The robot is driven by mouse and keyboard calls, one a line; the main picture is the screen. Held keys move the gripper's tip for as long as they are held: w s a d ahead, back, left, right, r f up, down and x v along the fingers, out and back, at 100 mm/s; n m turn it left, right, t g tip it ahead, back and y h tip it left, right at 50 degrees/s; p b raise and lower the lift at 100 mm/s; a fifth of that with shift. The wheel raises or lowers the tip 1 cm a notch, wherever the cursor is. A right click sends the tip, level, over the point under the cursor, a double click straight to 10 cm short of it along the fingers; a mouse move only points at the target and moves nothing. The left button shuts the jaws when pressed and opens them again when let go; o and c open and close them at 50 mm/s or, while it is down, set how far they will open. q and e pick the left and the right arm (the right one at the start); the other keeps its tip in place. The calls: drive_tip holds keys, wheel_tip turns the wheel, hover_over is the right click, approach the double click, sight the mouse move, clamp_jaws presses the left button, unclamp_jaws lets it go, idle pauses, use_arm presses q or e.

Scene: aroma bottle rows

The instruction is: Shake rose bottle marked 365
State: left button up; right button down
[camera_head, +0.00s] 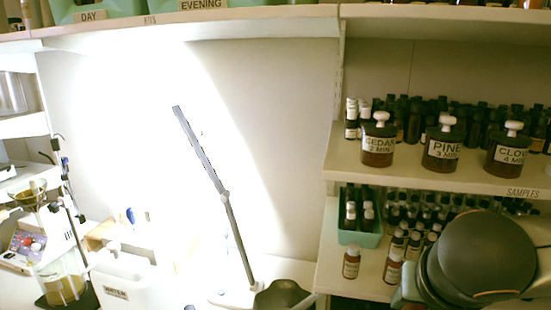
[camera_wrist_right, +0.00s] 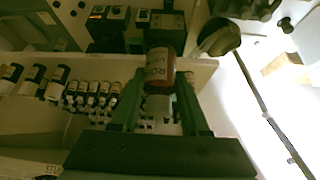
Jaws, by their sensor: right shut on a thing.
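In the right wrist view, my right gripper (camera_wrist_right: 161,82) is shut on a small amber bottle (camera_wrist_right: 158,68) with a white cap between the fingers. Its pale label shows letters that read like "RO"; the rest of the label, including any number, is not readable. In the head view, the dark rounded end of my right arm (camera_head: 488,255) covers the lower right, in front of the lower shelf, and hides the fingers. My left gripper is not in view.
Jars labelled CEDAR (camera_head: 378,145), PINE (camera_head: 442,148) and CLOVE (camera_head: 507,155) stand on the shelf marked SAMPLES. Below, a green tray (camera_head: 358,238) and several small bottles crowd the lower shelf. A bright lamp (camera_head: 238,235) stands left, with open wall behind.

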wheel_tip(320, 180, up, 7)
drive_tip(key=shift+w+f, duration=0.15)
drive_tip(key=shift+f, duration=0.05)
drive_tip(key=f, duration=0.6)
drive_tip(key=shift+s, duration=0.25)
drive_tip(key=shift+w+f, duration=0.2)
drive_tip(key=shift+w, duration=0.05)
drive_tip(key=shift+s+r, duration=0.1)
